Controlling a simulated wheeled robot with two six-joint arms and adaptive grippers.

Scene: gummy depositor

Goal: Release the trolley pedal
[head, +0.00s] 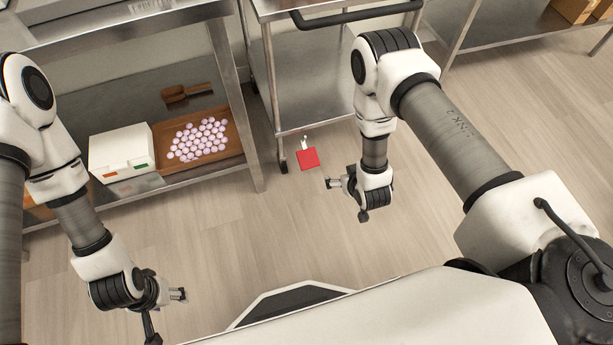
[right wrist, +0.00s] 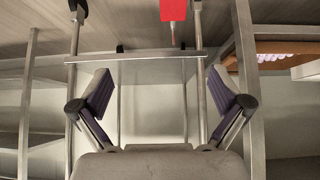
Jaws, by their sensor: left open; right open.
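The trolley (head: 312,95) is a metal frame with shelves and a black push handle, standing at the top middle of the head view. Its pedal (head: 307,158) is a flat red plate on a short light stem, sticking out low at the trolley's near side. The pedal also shows at the top edge of the right wrist view (right wrist: 173,10), partly cut off. My right gripper (head: 333,183) is to the right and nearer than the pedal, apart from it; its two fingers stand wide open and empty in the right wrist view (right wrist: 159,92). My left gripper (head: 180,294) is open and empty at the lower left.
A metal rack (head: 245,135) left of the trolley holds a brown tray (head: 212,160) of pale purple pieces, a white box (head: 122,150) and a brown scoop (head: 187,92). Another metal table (head: 510,38) with cardboard boxes is at the upper right. The floor before the trolley is clear.

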